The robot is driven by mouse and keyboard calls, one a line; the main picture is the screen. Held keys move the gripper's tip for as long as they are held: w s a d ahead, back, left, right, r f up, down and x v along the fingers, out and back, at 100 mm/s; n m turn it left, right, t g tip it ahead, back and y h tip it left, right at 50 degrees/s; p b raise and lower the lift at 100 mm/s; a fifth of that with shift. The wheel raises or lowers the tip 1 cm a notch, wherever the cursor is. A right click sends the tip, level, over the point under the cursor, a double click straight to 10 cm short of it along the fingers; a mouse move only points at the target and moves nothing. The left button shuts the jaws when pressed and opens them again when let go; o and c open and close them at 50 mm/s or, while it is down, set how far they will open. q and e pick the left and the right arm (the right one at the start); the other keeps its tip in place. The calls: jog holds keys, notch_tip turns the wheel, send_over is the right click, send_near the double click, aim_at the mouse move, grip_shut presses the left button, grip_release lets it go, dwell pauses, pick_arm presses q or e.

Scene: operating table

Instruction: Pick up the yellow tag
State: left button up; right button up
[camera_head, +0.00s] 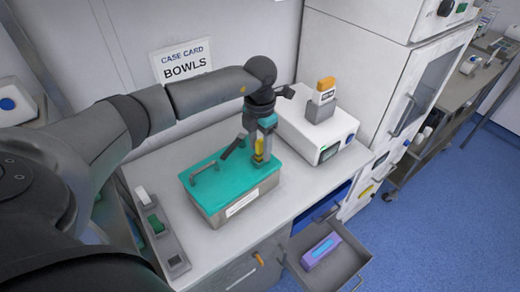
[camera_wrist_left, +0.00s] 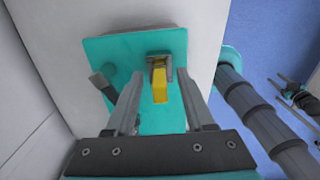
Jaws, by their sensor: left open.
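The yellow tag (camera_head: 259,149) is at the right part of the teal lid of a metal case (camera_head: 212,192). In the left wrist view the yellow tag (camera_wrist_left: 160,86) sticks out of a small grey holder (camera_wrist_left: 159,62) on the teal lid (camera_wrist_left: 122,48). My left gripper (camera_head: 249,152) is above the lid, pointing down. In the left wrist view its two fingers (camera_wrist_left: 159,85) are apart, with the tag showing in the gap between them. I cannot tell whether either finger touches the tag. My right gripper is not in view.
The lid has a grey handle (camera_head: 204,170) on its left. A white device (camera_head: 318,139) stands behind right on the counter. A narrow tray (camera_head: 163,231) lies at the left. An open drawer (camera_head: 345,260) with a purple box (camera_head: 321,249) juts out at the front right.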

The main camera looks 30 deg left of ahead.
pick_arm(q)
grip_shut()
dwell(0.4)
